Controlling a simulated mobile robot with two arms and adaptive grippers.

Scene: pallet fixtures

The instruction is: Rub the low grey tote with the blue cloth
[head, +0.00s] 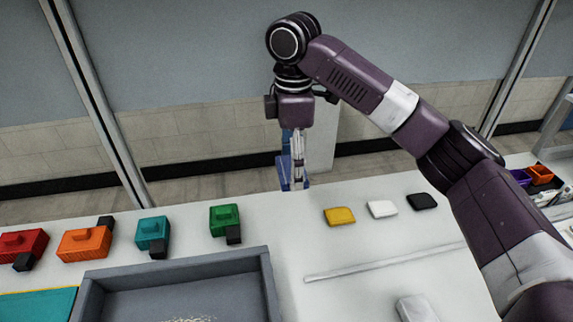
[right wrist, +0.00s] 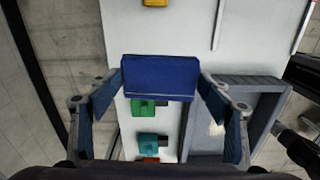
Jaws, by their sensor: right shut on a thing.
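The low grey tote (head: 267,285) stands on the white table at the bottom of the head view, cut off by the frame edge. Pale specks (head: 195,319) lie on its floor. It also shows in the right wrist view (right wrist: 267,83), at the right. My right gripper (head: 295,184) is beyond the table's far edge, up and to the right of the tote. It is shut on the blue cloth (head: 283,172), which shows as a flat blue block between the fingertips in the right wrist view (right wrist: 160,77). The cloth is apart from the tote. My left gripper is in neither view.
A row of red (head: 22,243), orange (head: 85,243), teal (head: 152,232) and green (head: 224,219) blocks stands behind the tote. Yellow (head: 339,216), white (head: 382,209) and black (head: 421,201) pads lie farther right. A thin pale strip (head: 385,262) lies right of the tote.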

